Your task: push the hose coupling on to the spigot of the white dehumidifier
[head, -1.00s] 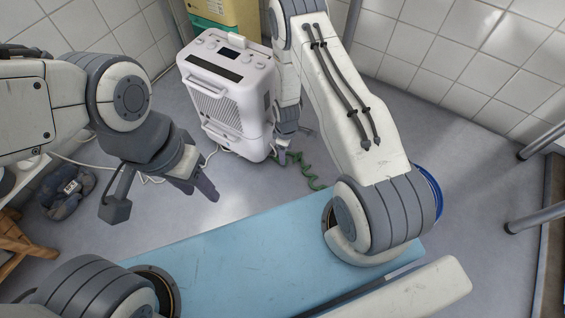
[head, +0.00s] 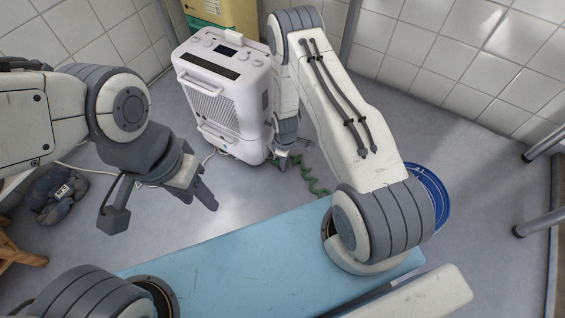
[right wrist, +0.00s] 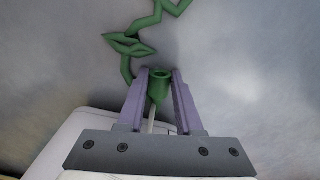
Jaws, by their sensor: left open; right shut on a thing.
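The white dehumidifier (head: 222,100) stands on the floor at the top centre of the head view. My right gripper (head: 284,162) is low beside its right side. I cannot make out the spigot. My left gripper (head: 198,200) is open and empty, in front of the dehumidifier.
A light blue surface (head: 250,250) lies in front. A blue round tub (head: 432,190) is partly hidden behind my right arm. A dark bundle (head: 58,192) and a white cable lie on the floor at the left. A yellow and green container (head: 225,12) stands behind the dehumidifier.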

